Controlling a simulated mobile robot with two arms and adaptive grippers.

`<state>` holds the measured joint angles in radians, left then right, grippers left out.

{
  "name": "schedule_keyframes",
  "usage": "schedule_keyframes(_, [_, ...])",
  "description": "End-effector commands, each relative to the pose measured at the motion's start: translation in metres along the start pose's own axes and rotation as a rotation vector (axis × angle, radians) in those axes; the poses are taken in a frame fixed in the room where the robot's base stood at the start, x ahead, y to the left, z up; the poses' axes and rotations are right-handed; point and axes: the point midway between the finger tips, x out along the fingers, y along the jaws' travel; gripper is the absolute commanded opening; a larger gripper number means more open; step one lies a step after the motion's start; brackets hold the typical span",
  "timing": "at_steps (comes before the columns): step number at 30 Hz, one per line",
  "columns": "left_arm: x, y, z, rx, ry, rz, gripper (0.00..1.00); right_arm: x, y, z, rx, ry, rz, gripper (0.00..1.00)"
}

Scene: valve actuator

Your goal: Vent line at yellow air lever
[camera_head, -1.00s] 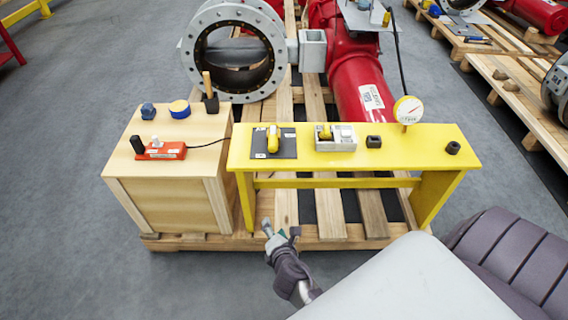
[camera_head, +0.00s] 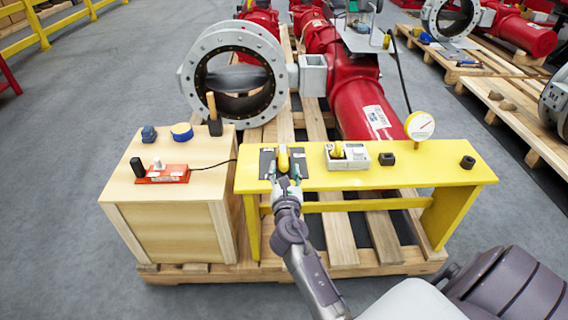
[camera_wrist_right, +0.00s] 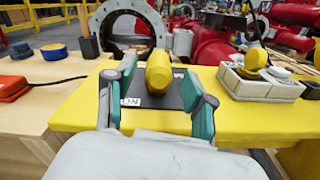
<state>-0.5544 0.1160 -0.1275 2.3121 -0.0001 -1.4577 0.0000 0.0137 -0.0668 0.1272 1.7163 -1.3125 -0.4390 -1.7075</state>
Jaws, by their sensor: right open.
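The yellow air lever (camera_head: 283,158) stands on a dark plate (camera_head: 267,163) at the left end of the yellow bench (camera_head: 400,178). My right gripper (camera_head: 286,176) is at the front edge of that plate, just in front of the lever. In the right wrist view the lever (camera_wrist_right: 159,72) appears between the two open fingers (camera_wrist_right: 157,98), with a gap on each side. A white label (camera_wrist_right: 131,101) shows on the plate beside it. The right fingers hold nothing. My left gripper is not in view.
A grey and white box with a yellow knob (camera_head: 347,155) sits right of the plate. Black blocks (camera_head: 387,159) and a round gauge (camera_head: 420,126) are further right. The wooden crate (camera_head: 165,205) at left carries a red switch box (camera_head: 163,174), a yellow-blue roll (camera_head: 182,132) and a mallet (camera_head: 213,115).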

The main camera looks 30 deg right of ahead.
Motion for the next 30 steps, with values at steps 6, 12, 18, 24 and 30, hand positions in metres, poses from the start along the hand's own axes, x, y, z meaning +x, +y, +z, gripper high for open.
schedule_keyframes(6, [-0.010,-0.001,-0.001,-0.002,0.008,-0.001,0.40,0.028,0.000,-0.001,0.002,0.000,0.000,0.54])
schedule_keyframes(12, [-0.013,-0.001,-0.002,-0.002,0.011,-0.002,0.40,0.034,0.000,0.000,0.002,0.001,0.001,0.54])
schedule_keyframes(18, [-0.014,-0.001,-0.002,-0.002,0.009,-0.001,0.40,0.034,0.000,0.000,0.002,0.001,0.001,0.53])
schedule_keyframes(24, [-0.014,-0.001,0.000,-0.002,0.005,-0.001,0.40,0.034,0.000,0.000,0.002,0.001,0.001,0.19])
schedule_keyframes(30, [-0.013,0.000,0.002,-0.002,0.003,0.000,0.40,0.034,0.000,0.000,0.002,0.001,0.001,0.00])
